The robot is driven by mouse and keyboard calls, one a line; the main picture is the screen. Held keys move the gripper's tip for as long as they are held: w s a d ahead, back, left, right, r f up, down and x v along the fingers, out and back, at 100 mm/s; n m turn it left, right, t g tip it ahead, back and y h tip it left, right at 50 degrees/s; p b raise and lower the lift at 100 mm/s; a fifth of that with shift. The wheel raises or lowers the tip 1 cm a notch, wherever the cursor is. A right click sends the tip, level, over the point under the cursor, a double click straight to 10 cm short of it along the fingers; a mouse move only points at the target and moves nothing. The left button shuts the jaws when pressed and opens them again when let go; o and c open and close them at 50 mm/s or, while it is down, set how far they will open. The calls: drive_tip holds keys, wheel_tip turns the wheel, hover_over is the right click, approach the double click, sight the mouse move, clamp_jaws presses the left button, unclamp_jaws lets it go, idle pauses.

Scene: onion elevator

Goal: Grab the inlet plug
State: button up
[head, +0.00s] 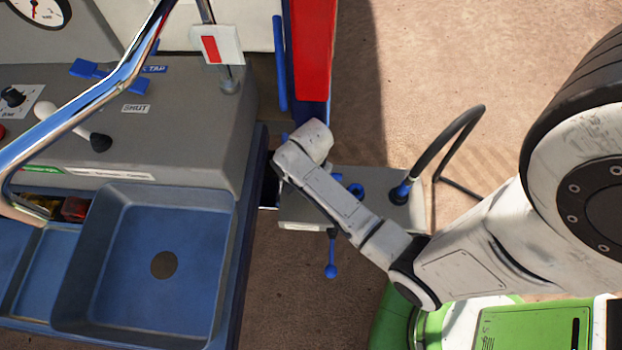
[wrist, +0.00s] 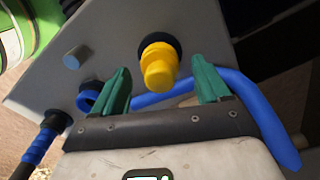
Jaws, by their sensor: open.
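A yellow stepped plug (wrist: 158,68), which I take to be the inlet plug, sits in a dark round collar on a grey panel (wrist: 105,45) in the wrist view. My gripper (wrist: 161,78) is open, with one green finger on each side of the plug's lower end in the picture. I cannot tell whether the fingers touch it or how deep they reach. In the head view my arm covers part of the small grey box (head: 402,215), and neither the plug nor my fingers can be made out there.
A blue curved bar (wrist: 262,110) passes behind the fingers. A blue ring (wrist: 88,97), a grey knob (wrist: 72,57) and a hose with a blue fitting (wrist: 42,143) are to the left. In the head view, a blue basin (head: 160,250) and chrome pipe (head: 90,105) stand left.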

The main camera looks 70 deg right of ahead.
drive_tip(key=c, duration=1.1)
drive_tip(key=shift+r, duration=0.2)
